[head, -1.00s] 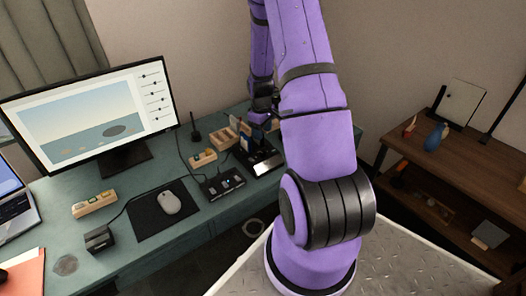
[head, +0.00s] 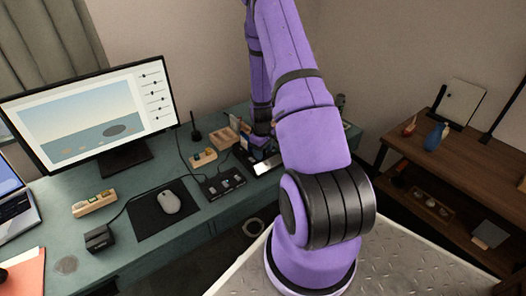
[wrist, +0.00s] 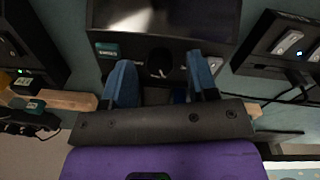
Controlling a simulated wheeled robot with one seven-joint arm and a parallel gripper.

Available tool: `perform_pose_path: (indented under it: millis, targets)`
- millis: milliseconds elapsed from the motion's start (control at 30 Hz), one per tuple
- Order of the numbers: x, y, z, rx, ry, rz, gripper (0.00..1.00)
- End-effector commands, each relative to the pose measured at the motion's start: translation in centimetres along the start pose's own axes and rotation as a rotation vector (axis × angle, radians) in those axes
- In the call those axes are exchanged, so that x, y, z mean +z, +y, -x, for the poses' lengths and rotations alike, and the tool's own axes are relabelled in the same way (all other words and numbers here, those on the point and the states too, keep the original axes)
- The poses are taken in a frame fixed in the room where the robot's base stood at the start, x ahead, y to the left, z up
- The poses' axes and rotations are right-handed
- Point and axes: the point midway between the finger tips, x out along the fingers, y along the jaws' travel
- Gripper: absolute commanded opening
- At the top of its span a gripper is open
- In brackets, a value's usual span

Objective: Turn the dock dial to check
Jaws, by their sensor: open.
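The dock with its dark screen (wrist: 165,17) fills the top middle of the wrist view. Its round black dial (wrist: 159,62) sits below the screen and carries a pale pointer mark. A small teal label (wrist: 107,50) lies left of the dial; its text is too small to read. My gripper (wrist: 162,76) is open, with one blue finger on each side of the dial in the picture. I cannot tell whether the fingers touch it. In the head view the dock (head: 268,164) is partly hidden by my gripper (head: 258,143).
A black switch box (head: 222,184) stands left of the dock on the desk. Wooden blocks (head: 203,158) and a wooden organiser (head: 225,139) are close by. The mouse (head: 169,202) on its dark mat, the monitor (head: 95,112) and a cable lie farther left. A brown shelf (head: 450,160) stands at right.

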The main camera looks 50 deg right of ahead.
Motion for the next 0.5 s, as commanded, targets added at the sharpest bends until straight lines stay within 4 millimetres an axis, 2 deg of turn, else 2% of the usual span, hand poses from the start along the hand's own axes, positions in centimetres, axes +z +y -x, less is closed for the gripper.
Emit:
perform_pose_path:
  millis: [333,367,500]
  targets:
    - [-0.01,-0.01,-0.43,0.0,0.0,0.0,0.53]
    - [0.0,-0.01,-0.42,0.0,0.0,0.0,0.51]
    - [0.0,-0.01,-0.41,0.0,0.0,0.0,0.19]
